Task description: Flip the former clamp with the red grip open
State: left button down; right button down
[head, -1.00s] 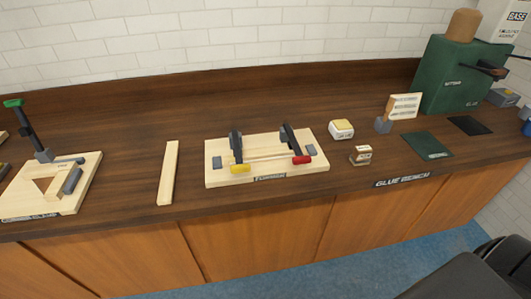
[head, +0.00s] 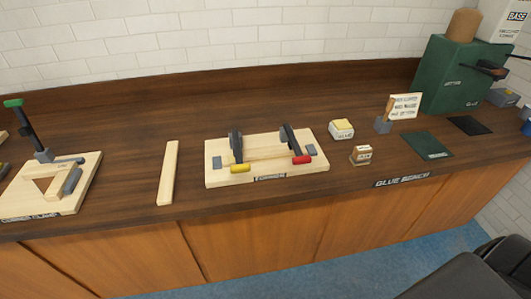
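The former (head: 262,177) is a pale wooden board with a label on its front edge, lying on the bench in the middle of the head view. It carries two dark clamps. The right clamp (head: 290,142) has a red grip (head: 302,160) that lies low at the board's front right. The left clamp (head: 236,146) has a yellow grip (head: 240,168), also low at the front. A thin wooden strip (head: 262,154) runs between the clamps. Neither of my grippers shows in the head view.
A loose wooden strip (head: 168,172) lies left of the former. A corner clamp board (head: 75,197) with a raised green-tipped lever (head: 13,103) is further left. Small boxes (head: 341,129), (head: 361,155) and a sign (head: 404,106) stand right. The dark bench (head: 130,125) behind is clear.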

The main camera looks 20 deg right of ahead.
aim_at(300, 158)
jog(key=z, duration=2.1)
jog(key=k, duration=1)
jog(key=u, duration=1.8)
jog(key=i, duration=0.5)
jog(key=z, duration=0.05)
